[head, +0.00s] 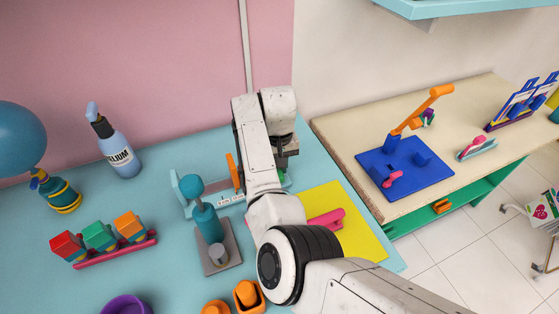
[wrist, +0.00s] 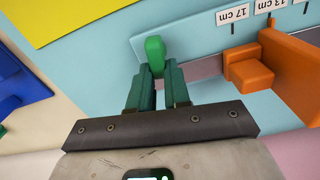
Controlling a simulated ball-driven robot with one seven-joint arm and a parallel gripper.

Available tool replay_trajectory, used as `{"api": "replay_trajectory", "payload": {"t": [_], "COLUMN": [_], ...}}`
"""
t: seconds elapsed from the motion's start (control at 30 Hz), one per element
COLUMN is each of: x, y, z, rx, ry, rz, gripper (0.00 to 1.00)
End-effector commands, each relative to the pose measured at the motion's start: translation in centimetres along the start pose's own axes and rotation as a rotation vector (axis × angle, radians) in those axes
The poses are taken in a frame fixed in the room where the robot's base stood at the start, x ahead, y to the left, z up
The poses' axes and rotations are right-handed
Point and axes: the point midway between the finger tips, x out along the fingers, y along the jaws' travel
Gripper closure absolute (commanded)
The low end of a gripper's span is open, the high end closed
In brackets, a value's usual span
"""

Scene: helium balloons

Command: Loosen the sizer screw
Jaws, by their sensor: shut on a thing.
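The green sizer screw (wrist: 155,47) sits at the sizer's end. My gripper (wrist: 157,72) is shut on the screw, its two dark green fingers on either side of it.
A teal pump (head: 207,222) on a grey base stands just in front of the sizer. A yellow sheet (head: 352,232) with a pink tool (head: 326,219) lies to the right. A wooden bench (head: 335,135) is at right.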

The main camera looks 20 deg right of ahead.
Motion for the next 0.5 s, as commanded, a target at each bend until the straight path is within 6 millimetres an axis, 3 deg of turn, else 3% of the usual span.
{"api": "replay_trajectory", "payload": {"t": [0.5], "x": [-0.01], "y": [-0.12], "z": [-0.04], "rx": [-0.042], "ry": [0.002], "rz": [-0.001], "gripper": [1.0]}}
